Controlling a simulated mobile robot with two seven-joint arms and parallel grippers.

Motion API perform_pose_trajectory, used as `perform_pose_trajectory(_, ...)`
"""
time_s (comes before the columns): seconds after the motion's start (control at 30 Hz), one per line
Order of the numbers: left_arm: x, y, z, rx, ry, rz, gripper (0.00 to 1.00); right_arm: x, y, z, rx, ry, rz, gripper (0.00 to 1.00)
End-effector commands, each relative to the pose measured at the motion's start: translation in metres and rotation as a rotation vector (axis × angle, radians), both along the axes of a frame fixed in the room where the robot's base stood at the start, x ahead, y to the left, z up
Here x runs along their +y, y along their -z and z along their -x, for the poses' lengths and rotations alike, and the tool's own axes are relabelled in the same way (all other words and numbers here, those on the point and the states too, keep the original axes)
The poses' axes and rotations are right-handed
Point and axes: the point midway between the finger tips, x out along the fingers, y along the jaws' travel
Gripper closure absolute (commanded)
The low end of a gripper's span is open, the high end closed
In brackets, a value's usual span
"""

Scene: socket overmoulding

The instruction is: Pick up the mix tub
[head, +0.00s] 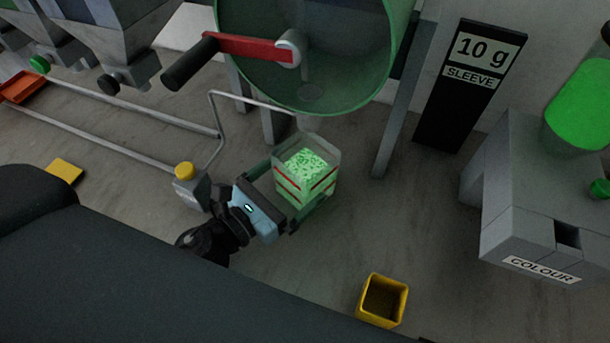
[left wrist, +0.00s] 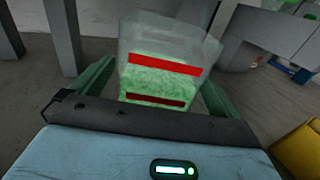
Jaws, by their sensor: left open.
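The mix tub (head: 306,174) is a clear square tub with red bands, partly filled with green-and-white granules. It stands upright below the green drum. My left gripper (head: 302,184) is open, with its green fingers on either side of the tub. In the left wrist view the tub (left wrist: 162,72) sits between the fingers of my left gripper (left wrist: 155,85). A finger's contact with the tub walls cannot be made out. My right gripper is not in view.
A green drum (head: 310,50) with a red crank (head: 250,48) hangs above the tub on grey legs. A yellow cup (head: 382,300) stands at the front right. A grey COLOUR stand (head: 535,200) is at right. A yellow-knobbed block (head: 190,185) is close left of the gripper.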

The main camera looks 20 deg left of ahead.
Motion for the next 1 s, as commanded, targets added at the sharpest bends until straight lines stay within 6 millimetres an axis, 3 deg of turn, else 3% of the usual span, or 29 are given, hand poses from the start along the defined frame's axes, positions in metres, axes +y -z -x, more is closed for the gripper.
perform_pose_trajectory(0.3, -0.016, -0.004, -0.035, -0.003, 0.000, 0.001, 0.00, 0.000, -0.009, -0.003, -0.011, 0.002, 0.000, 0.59)
perform_pose_trajectory(0.6, -0.018, -0.002, -0.037, -0.001, 0.000, 0.000, 0.01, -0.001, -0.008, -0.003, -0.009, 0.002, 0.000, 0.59)
perform_pose_trajectory(1.0, -0.017, -0.002, -0.037, -0.002, 0.000, 0.001, 0.53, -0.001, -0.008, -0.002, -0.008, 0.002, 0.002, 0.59)
